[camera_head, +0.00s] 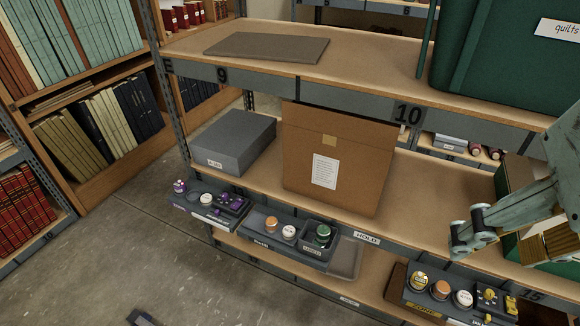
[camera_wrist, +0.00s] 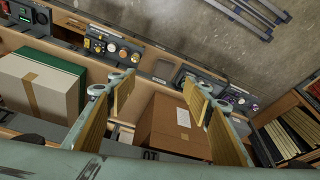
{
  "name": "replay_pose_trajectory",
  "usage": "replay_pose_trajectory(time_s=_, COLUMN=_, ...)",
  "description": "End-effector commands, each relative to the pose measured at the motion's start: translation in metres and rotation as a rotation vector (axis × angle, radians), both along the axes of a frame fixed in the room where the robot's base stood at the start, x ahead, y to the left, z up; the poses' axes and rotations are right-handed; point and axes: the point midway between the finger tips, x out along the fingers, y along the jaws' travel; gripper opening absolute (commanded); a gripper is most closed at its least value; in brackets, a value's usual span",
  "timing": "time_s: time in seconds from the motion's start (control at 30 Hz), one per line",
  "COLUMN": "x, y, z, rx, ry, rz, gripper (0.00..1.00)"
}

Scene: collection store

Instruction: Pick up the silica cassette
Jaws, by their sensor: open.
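I cannot tell for certain which thing is the silica cassette. Two small dark blocks stand in the shelf-edge bins: one with purple dots (camera_head: 234,203) in the left bin and one with yellow dots (camera_head: 492,298) in the lower right bin. My gripper (camera_wrist: 158,92) is open and empty in the wrist view, its gold-padded fingers spread wide above the shelves. Part of it also shows at the right edge of the head view (camera_head: 530,242). It is apart from both blocks, closer to the yellow-dotted one in the head view.
A brown box (camera_head: 338,165) and a grey box (camera_head: 234,140) stand on the middle shelf. A large green crate (camera_head: 490,60) stands on the upper shelf near a flat grey board (camera_head: 267,47). Round-topped jars sit in the bins, including a green-topped one (camera_head: 323,234). The floor at left is mostly clear.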

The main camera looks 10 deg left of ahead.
Motion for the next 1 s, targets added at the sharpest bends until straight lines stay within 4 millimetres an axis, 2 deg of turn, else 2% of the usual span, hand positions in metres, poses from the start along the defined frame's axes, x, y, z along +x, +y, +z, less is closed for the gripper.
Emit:
replay_pose_trajectory(time_s=0.27, x=0.022, y=0.005, z=0.002, rx=0.018, ry=0.014, rz=-0.036, gripper=0.46)
replay_pose_trajectory(time_s=0.67, x=0.083, y=0.022, z=0.003, rx=0.068, ry=0.047, rz=-0.146, gripper=0.46)
replay_pose_trajectory(time_s=1.0, x=0.137, y=0.041, z=-0.004, rx=0.106, ry=0.077, rz=-0.241, gripper=0.46)
